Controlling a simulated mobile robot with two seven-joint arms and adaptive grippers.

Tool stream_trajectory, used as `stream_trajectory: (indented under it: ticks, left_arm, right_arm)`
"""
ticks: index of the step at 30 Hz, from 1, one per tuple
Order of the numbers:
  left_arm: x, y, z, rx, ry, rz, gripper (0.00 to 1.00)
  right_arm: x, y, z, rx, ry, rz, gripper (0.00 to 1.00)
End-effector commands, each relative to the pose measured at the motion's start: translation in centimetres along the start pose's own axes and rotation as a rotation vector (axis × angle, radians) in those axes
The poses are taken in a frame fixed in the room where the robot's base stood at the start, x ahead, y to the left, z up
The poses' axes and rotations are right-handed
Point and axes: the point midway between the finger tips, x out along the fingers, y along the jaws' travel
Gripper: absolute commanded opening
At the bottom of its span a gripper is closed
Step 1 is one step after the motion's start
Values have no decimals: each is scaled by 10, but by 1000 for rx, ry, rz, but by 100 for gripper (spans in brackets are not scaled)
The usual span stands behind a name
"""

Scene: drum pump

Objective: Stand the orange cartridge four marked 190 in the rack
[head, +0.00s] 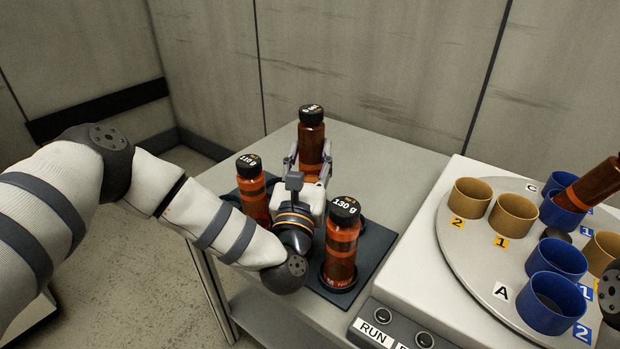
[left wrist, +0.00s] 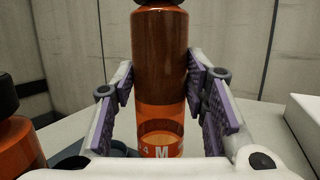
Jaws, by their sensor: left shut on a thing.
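An orange cartridge with a black cap (head: 311,135) is upright at the back of the dark rack (head: 372,262); its cap print is small, seemingly 190. My left gripper (head: 310,166) is shut on it. In the left wrist view the same cartridge (left wrist: 160,65) stands between the purple-lined fingers, with "4 M" on its lower band. Its base is hidden, so I cannot tell if it is seated. Cartridges marked 110 g (head: 252,190) and 130 g (head: 342,240) stand in the rack on either side of my left wrist. My right gripper is not in view.
A white machine with a round plate (head: 480,250) stands at the right, carrying blue and tan cups. Another orange cartridge (head: 592,186) leans in a blue cup there. RUN button (head: 383,315) is at its front. Bare grey table (head: 375,165) lies behind the rack.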

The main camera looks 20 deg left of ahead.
Motion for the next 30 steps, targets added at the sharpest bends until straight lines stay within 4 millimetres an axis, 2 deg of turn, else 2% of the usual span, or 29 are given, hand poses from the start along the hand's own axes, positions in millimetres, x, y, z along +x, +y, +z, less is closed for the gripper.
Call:
stream_trajectory:
  ticks: [4, 7, 9, 15, 29, 30]
  left_arm:
    - [-6, -1, -18, 1, 0, -2, 1]
    - [-11, -1, -40, 2, 1, -1, 1]
    - [-13, 0, -46, 0, -1, -1, 1]
    - [-12, 0, -43, -1, -5, 0, 1]
    - [-15, 0, -55, -1, -4, -1, 1]
    - [-15, 0, -55, 0, -3, -1, 45]
  right_arm:
    - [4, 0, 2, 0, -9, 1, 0]
    - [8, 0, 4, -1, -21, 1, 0]
    - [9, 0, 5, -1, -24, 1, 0]
    - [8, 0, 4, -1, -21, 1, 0]
    - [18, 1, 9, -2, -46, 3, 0]
    - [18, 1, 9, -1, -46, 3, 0]
